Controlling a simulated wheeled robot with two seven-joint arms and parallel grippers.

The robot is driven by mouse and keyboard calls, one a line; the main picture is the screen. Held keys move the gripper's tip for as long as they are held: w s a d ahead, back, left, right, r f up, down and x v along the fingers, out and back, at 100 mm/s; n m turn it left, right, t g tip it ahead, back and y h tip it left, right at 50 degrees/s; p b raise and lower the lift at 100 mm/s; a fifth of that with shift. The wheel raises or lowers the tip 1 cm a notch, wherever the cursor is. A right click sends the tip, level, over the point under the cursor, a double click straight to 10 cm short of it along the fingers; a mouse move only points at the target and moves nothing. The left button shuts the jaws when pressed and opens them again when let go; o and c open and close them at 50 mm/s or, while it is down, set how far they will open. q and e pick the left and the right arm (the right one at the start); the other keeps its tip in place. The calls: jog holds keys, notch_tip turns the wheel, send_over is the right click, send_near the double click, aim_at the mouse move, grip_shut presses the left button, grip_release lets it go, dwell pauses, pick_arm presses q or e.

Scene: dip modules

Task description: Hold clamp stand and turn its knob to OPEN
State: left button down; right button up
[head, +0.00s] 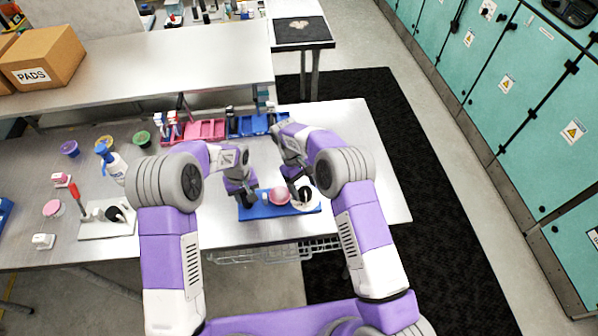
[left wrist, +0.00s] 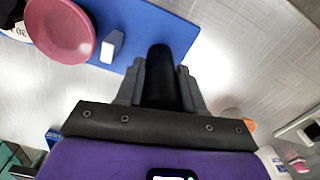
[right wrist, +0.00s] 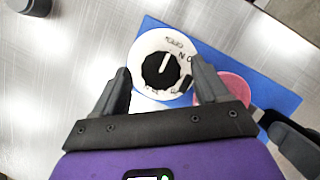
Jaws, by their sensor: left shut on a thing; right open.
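The clamp stand has a blue base (head: 268,212) near the table's front edge. It carries a pink disc (head: 281,196), a small white block (left wrist: 112,45), a black post (left wrist: 160,72) and a black knob (right wrist: 161,71) on a white dial (right wrist: 150,43). My left gripper (head: 248,200) is shut on the black post at the base's left end. My right gripper (head: 297,186) is open, its fingers on either side of the knob in the right wrist view. The knob's white pointer line points up there, slightly right. The dial lettering is only partly readable.
Left of the stand, a grey-white plate (head: 95,232) holds other parts, with a blue-and-white bottle (head: 112,165) behind. Pink (head: 205,131) and blue (head: 250,125) bins line the back. The table right of the stand is clear.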

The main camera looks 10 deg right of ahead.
jog(key=v, duration=0.9)
jog(key=shift+r, duration=0.25)
pick_arm(q)
jog(key=c, duration=0.6)
grip_release()
jog(key=shift+r+p, duration=2.15)
jog(key=shift+r, duration=1.6)
pick_arm(e)
jog(key=shift+r, duration=2.1)
pick_arm(q)
jog(key=shift+r+p, duration=1.35)
jog(key=shift+r, duration=3.15)
pick_arm(e)
jog(key=shift+r, duration=1.45)
